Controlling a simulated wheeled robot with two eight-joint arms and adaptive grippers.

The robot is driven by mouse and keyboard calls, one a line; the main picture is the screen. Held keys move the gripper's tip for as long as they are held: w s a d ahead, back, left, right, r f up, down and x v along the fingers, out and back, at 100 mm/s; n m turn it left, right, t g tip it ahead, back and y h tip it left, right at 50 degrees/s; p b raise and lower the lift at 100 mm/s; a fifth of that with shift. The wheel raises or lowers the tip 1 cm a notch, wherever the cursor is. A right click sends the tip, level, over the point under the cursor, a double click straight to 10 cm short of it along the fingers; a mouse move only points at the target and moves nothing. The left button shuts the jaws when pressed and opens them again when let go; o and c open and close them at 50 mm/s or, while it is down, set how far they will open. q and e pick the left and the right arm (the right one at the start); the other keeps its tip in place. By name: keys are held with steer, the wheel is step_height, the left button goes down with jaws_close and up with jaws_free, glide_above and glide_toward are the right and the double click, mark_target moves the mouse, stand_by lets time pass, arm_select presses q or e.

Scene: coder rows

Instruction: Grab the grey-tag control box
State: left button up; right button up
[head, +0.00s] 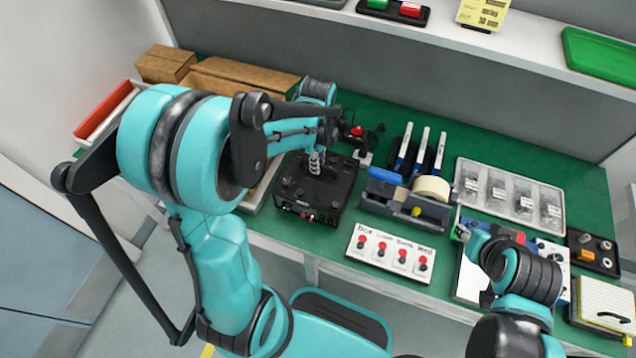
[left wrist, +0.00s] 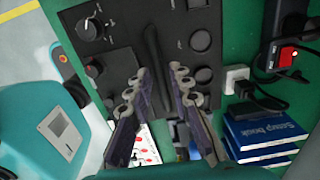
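A black control box (head: 296,198) with knobs and switches on its top stands on the green bench, left of centre in the head view. It fills the upper middle of the left wrist view (left wrist: 118,55), where a dark raised bar runs along its top. I cannot make out a grey tag on it. My left gripper (head: 316,163) is over this box, fingers pointing down. In the left wrist view its fingers (left wrist: 165,95) are apart, with the bar between or beyond them; contact cannot be told. My right gripper (head: 461,230) is low at the bench's right front; its fingers are unclear.
A white panel with red buttons (head: 393,250) lies at the front edge. A tape dispenser (head: 405,205), blue-and-white books (head: 421,150) and a clear tray (head: 508,190) stand to the right. A black power strip (head: 358,130) is behind the box. Cardboard boxes (head: 235,75) lie at the left.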

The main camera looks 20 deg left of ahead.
arm_select(q)
step_height(320, 180, down, 2)
steer(key=shift+f+b, duration=0.25)
steer(key=shift+b, duration=0.05)
steer(key=shift+r, duration=0.1)
jaws_close()
steer(key=shift+r, duration=0.1)
